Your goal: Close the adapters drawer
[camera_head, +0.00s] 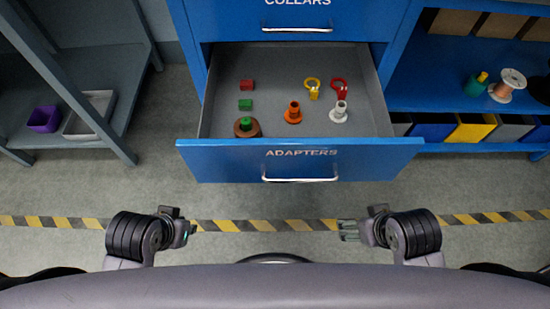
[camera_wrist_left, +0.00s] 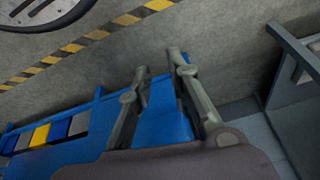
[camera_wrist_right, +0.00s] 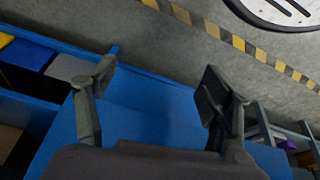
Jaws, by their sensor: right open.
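The blue adapters drawer (camera_head: 230,160) stands pulled out of its cabinet in the head view, its inside showing. Its front carries the label ADAPTERS and a silver bar handle (camera_head: 300,179). My right gripper (camera_head: 350,230) is open and empty, in front of and below the drawer's right half in the picture, apart from it. Its spread fingers show in the right wrist view (camera_wrist_right: 155,85). My left gripper (camera_head: 188,230) is in front of the drawer's left end, not touching it. In the left wrist view (camera_wrist_left: 160,65) its fingers are apart with nothing between them.
The drawer holds red and green blocks, yellow and red ring pieces, and several flanged adapters (camera_head: 293,112). The closed collars drawer (camera_head: 295,18) is above. A blue shelf with bins (camera_head: 472,127) stands right, a grey rack with a purple bin (camera_head: 44,119) left. Striped tape (camera_head: 265,225) crosses the floor.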

